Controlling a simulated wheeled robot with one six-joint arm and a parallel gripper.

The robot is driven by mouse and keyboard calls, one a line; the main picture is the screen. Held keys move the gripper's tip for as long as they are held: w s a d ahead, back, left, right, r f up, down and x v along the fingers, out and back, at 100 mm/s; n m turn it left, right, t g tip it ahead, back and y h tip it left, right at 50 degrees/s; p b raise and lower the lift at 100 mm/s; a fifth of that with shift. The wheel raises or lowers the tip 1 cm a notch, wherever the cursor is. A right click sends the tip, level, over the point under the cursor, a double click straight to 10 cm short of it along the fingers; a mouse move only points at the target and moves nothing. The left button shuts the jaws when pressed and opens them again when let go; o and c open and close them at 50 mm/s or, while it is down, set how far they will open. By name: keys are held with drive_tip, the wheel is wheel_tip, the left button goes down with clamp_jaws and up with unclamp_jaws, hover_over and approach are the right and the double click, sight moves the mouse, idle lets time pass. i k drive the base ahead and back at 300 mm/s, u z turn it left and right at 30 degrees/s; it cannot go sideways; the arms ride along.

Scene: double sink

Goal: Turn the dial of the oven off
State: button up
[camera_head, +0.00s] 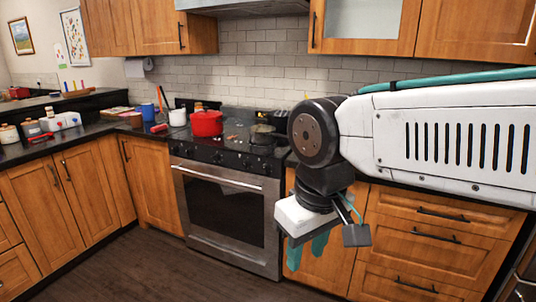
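The oven (225,208) stands at the centre of the head view, a steel range with a dark glass door, its door shut. A row of small dark dials (217,158) runs along the front panel above the door handle (222,178). Which way each dial points is too small to tell. My gripper (307,250) hangs to the right of the oven, nearer the camera, pointing down. Its two teal fingers show a gap between them, with nothing seen held. It is apart from the dials and lower than them in the picture.
A red pot (206,123) and a dark pan (262,133) stand on the cooktop. A white mug (177,117) and a blue mug (147,112) sit on the counter to the left. Wooden cabinets (45,205) flank the oven. The floor (150,270) in front is clear.

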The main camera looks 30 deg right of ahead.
sight(216, 157)
drive_tip(key=z, duration=0.5)
drive_tip(key=i, duration=2.25)
drive_tip(key=z, duration=0.15)
